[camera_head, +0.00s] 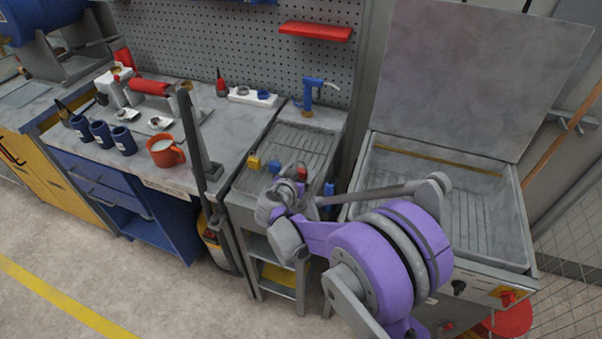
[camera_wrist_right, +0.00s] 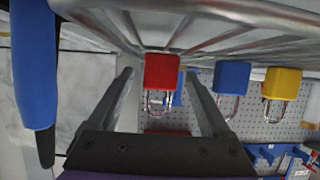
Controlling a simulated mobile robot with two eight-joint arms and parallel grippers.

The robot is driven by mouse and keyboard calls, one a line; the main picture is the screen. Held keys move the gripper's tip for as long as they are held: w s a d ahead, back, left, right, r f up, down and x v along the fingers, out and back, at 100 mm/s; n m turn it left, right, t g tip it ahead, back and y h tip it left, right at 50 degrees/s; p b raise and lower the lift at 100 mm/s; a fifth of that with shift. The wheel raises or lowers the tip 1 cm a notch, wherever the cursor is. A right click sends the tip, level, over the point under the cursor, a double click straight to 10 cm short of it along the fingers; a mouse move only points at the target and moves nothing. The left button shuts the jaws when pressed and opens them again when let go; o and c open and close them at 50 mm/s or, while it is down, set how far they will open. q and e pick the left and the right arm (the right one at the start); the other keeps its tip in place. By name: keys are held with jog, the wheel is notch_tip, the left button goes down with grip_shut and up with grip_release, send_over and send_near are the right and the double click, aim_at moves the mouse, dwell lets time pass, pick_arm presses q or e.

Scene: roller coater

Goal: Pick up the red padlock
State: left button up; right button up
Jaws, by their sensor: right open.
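The red padlock (camera_wrist_right: 161,72) sits on the ribbed metal top (camera_wrist_right: 215,22), which appears at the top of the right wrist view. Its shackle points down in that picture. In the head view the red padlock (camera_head: 301,173) is a small patch on the bench, partly hidden by my right arm. My right gripper (camera_wrist_right: 159,80) is open, and the red padlock shows between its two fingers in the wrist view. Whether they touch it cannot be told. In the head view my right gripper (camera_head: 290,190) is over the ribbed bench. My left gripper is not in view.
A blue padlock (camera_head: 274,167) and a yellow padlock (camera_head: 253,162) stand in a row beside the red one. A blue handle-like part (camera_wrist_right: 35,65) is close on the left in the wrist view. A grey post (camera_head: 194,140) stands left of the ribbed bench; an open-lidded basin (camera_head: 440,160) stands right.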

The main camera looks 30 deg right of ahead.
jog(key=shift+w+d+f, duration=0.1)
jog(key=shift+d, duration=0.05)
grip_shut()
dwell(0.4)
